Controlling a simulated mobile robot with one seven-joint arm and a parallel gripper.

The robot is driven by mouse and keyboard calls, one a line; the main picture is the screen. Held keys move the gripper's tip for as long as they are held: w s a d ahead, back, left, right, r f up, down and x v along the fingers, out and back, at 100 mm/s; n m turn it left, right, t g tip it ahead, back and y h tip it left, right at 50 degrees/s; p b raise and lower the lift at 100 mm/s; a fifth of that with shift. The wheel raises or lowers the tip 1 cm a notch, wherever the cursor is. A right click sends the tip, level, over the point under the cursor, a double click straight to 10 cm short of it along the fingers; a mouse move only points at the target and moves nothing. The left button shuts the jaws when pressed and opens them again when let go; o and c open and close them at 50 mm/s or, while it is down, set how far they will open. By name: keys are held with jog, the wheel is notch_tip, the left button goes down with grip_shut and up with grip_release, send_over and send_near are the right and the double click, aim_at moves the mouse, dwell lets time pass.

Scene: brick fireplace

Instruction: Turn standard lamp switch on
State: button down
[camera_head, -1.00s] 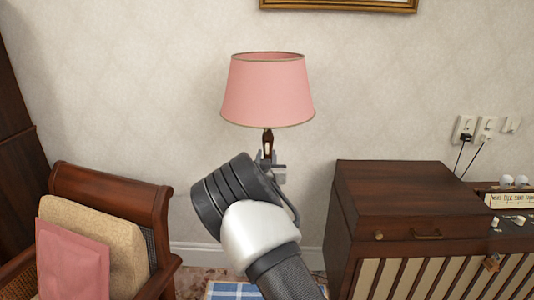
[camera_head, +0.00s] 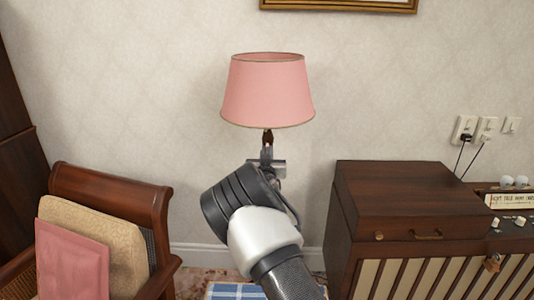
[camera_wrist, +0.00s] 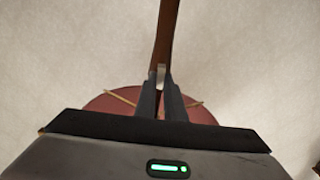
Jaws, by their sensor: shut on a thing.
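The standard lamp has a pink shade (camera_head: 267,92) and a dark wooden stem (camera_head: 267,137), standing against the wall. The shade looks unlit. My gripper (camera_head: 267,152) is at the stem just below the shade and hides the stem there. In the wrist view, the brown stem (camera_wrist: 167,30) runs down to my fingertips and the shade (camera_wrist: 105,103) shows behind the fingers. A small pale switch (camera_wrist: 160,72) on the stem sits between the fingertips. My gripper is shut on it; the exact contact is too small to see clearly.
A wooden armchair (camera_head: 115,193) with cushions stands at the left. A dark wooden cabinet (camera_head: 400,195) stands at the right, with wall sockets (camera_head: 465,128) above. Between them is bare wall, with a blue checked cloth (camera_head: 232,291) low down.

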jog(key=shift+f+b, duration=0.15)
jog(key=shift+b, duration=0.3)
jog(key=shift+d+f+m+b, duration=0.1)
jog(key=shift+m+b, duration=2.8)
jog(key=shift+m, duration=1.6)
jog(key=shift+d+m+b, duration=0.1)
jog(key=shift+m+b, duration=2.8)
jog(key=shift+m, duration=1.6)
jog(key=shift+a, duration=0.1)
jog(key=c, duration=1.8)
grip_release()
jog(key=shift+c, duration=0.2)
jog(key=shift+s, duration=0.15)
